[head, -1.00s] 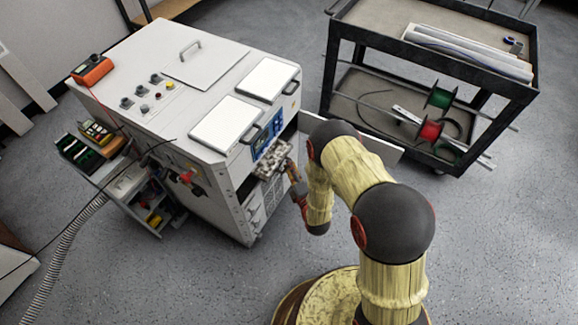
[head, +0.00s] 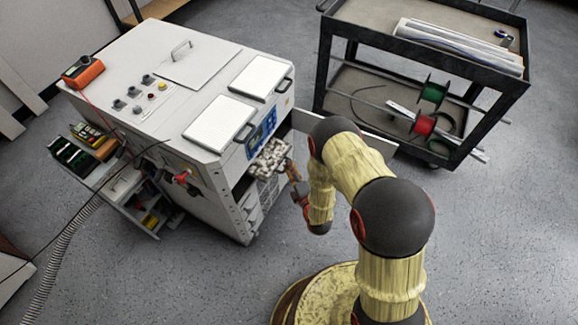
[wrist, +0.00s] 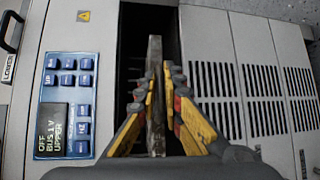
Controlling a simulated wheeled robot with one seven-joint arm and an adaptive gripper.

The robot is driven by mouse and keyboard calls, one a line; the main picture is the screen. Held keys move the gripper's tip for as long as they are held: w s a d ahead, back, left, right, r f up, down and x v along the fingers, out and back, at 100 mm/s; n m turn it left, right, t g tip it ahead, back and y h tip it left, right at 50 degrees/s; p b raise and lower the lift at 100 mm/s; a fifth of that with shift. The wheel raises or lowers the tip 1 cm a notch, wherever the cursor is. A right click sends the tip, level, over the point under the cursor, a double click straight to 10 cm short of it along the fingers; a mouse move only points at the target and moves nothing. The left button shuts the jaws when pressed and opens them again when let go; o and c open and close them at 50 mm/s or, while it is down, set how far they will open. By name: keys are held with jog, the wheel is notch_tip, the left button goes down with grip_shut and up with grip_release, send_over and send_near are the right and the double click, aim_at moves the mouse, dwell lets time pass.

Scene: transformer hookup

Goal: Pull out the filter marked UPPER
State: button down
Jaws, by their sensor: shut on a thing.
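The filter (head: 269,159) is a grey, mottled slab sticking out of the cabinet front below the blue keypad. In the wrist view the filter (wrist: 155,75) shows edge-on as a thin worn plate. It stands in line with a dark open slot (wrist: 133,30) in the cabinet. My gripper (wrist: 160,85) is shut on the filter, with a yellow finger pad on each side. In the head view my gripper (head: 289,172) is small and partly hidden at the filter's outer end. The keypad panel (wrist: 69,105) has a display reading OFF, BUS 1 V, UPPER.
The white cabinet (head: 150,80) has vented panels (wrist: 213,85) beside the slot. An open door or flap (head: 345,131) juts out right of the filter. A dark cart (head: 420,50) with cable spools stands behind at right. The floor in front is clear.

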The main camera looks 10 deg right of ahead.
jog(key=shift+d, duration=0.1)
jog(key=shift+s+d, duration=1.55)
jog(key=shift+d, duration=0.3)
